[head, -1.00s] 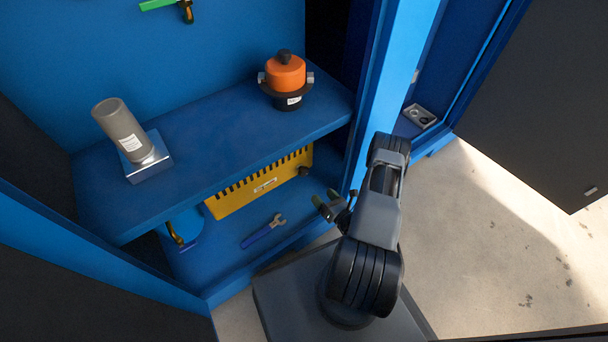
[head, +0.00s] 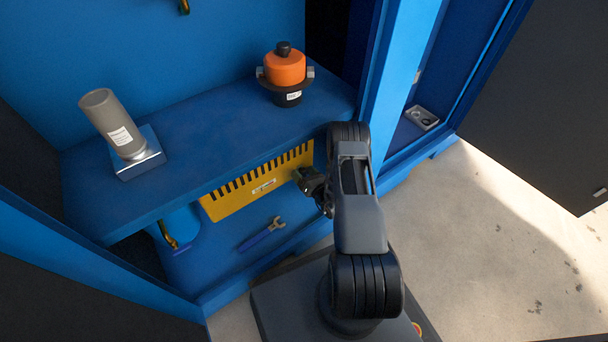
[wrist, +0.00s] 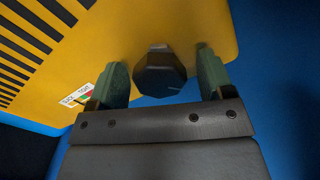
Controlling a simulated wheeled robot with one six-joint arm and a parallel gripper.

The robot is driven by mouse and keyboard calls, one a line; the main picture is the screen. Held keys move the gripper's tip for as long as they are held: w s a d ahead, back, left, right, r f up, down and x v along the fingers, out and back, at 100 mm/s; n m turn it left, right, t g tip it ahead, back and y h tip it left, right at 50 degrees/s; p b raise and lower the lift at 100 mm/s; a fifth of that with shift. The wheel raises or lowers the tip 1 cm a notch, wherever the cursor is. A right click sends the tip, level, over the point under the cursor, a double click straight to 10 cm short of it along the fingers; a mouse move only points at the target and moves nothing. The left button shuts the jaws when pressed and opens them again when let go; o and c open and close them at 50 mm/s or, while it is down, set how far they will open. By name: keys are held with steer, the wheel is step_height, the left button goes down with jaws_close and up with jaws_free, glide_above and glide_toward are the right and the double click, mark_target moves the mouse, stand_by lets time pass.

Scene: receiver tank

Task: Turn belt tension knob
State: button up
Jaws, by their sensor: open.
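The belt tension knob (wrist: 160,72) is a dark faceted knob near the edge of a yellow slotted guard panel (wrist: 115,35). A small label with red and green marks (wrist: 77,97) sits beside it. My gripper (wrist: 160,80) is open, with one green finger on each side of the knob in the wrist view. I cannot tell whether either finger touches it. In the head view the yellow panel (head: 240,195) stands under the shelf. My gripper (head: 302,178) is at its right end and hides the knob there.
The blue shelf (head: 215,145) overhangs the panel and carries a grey cylinder (head: 108,118) and an orange-capped device (head: 285,70). A blue-handled wrench (head: 262,236) lies below the panel. The cabinet post (head: 385,90) stands right of my arm.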

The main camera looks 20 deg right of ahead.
steer(key=shift+w, duration=0.1)
steer(key=shift+c, duration=0.2)
steer(key=c, duration=0.9)
steer(key=shift+m, duration=0.4)
steer(key=m, duration=0.5)
steer(key=shift+m, duration=0.4)
steer(key=m, duration=0.5)
steer(key=shift+m, duration=0.4)
